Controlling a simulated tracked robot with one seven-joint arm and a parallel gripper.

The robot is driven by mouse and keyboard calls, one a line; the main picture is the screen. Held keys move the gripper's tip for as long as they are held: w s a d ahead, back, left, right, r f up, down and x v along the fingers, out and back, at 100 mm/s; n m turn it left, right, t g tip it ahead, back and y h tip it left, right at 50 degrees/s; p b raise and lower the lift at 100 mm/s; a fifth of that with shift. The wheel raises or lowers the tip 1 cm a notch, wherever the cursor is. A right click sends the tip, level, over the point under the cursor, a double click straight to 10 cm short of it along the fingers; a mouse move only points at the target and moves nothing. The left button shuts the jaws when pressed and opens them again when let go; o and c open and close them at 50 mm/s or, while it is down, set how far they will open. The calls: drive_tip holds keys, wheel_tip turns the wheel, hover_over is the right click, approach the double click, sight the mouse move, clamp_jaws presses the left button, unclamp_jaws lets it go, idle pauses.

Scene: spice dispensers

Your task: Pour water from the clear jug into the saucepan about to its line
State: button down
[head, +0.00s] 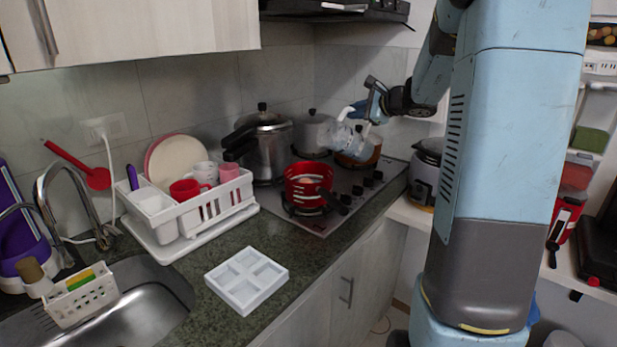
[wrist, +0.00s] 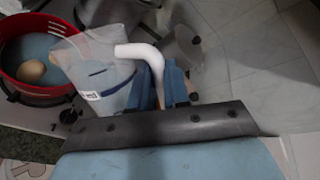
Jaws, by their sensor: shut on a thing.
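The clear jug (head: 345,138) is in the air above the hob, a little right of and above the red saucepan (head: 308,178). It looks tilted. My gripper (head: 362,108) is shut on its white handle, which shows in the wrist view (wrist: 140,52). In the wrist view the jug body (wrist: 104,78) is see-through, with a dark mark and a label, and its rim is close to the saucepan (wrist: 62,93). The saucepan holds bluish water and a round tan thing like an egg (wrist: 31,70). I cannot make out a falling stream or the pan's line.
A pressure cooker (head: 266,145), a grey pot (head: 312,130) and an orange-brown pan (head: 358,155) stand on the hob around the saucepan. The saucepan's black handle (head: 337,204) points front right. A dish rack (head: 200,215) and a white tray (head: 246,280) are to the left.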

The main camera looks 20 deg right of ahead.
sight(364, 138)
drive_tip(key=shift+s+a+r+p, duration=0.1)
drive_tip(key=shift+a+r+p, duration=0.25)
drive_tip(key=shift+r+p, duration=0.15)
idle(1.0)
drive_tip(key=shift+a+r+n+h+p, duration=0.3)
drive_tip(key=shift+a+n+p, duration=0.2)
drive_tip(key=shift+p, duration=0.75)
idle(3.1)
drive_tip(key=d+f+m+y, duration=0.1)
drive_tip(key=f, duration=0.1)
drive_tip(key=d+f+m, duration=0.1)
drive_tip(key=d+f, duration=0.1)
drive_tip(key=d+f+m+y, duration=0.1)
drive_tip(key=d+f, duration=0.1)
drive_tip(key=shift+w+f+m+t+y, duration=0.2)
drive_tip(key=shift+w+m+t+y, duration=0.1)
drive_tip(key=shift+w+m, duration=0.1)
drive_tip(key=w+d+f+m+t+y+b, duration=0.1)
drive_tip(key=d+f+m+y+b, duration=0.1)
drive_tip(key=d+f+m+b, duration=0.4)
drive_tip(key=shift+w+d+f+t+y+b, duration=0.25)
drive_tip(key=shift+f+t+y+b, duration=0.2)
drive_tip(key=shift+b, duration=0.25)
